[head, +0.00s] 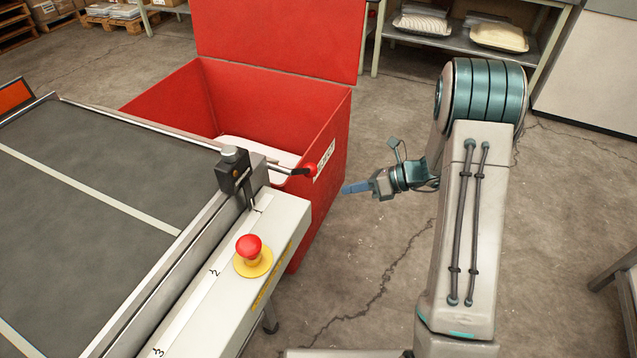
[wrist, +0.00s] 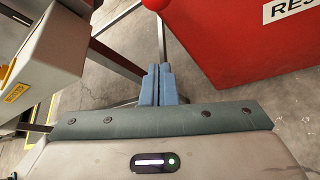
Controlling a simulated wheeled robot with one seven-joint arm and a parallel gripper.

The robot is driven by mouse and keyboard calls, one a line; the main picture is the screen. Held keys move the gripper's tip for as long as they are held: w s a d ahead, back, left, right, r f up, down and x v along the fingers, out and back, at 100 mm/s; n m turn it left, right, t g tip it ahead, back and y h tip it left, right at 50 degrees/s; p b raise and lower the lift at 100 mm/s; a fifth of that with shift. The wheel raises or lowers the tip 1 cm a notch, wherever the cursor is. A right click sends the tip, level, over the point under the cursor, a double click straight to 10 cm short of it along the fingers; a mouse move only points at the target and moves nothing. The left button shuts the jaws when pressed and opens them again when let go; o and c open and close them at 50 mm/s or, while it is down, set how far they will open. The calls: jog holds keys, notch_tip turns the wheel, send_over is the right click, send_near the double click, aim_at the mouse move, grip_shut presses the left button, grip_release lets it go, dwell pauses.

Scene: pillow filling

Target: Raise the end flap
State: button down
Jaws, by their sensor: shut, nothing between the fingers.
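A conveyor table (head: 90,185) with a dark belt fills the left of the head view. I cannot clearly pick out which part is the end flap. My gripper (head: 345,189) is right of the knob and a little lower in the picture, apart from it. In the wrist view its blue fingers (wrist: 158,82) are together, with nothing between them.
A red bin (head: 322,195) with its lid up stands beyond the conveyor's end, something white inside. A red stop button (head: 249,246) on a yellow base sits on the conveyor's side rail. Open concrete floor (head: 375,275) lies below my gripper. Shelves (head: 455,42) stand behind.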

jog(key=s+b+x, duration=0.1)
jog(key=b+x, duration=0.2)
jog(key=x, duration=0.7)
jog(key=w+r, duration=0.3)
jog(key=shift+r, duration=0.2)
jog(key=shift+w+d+r, duration=0.1)
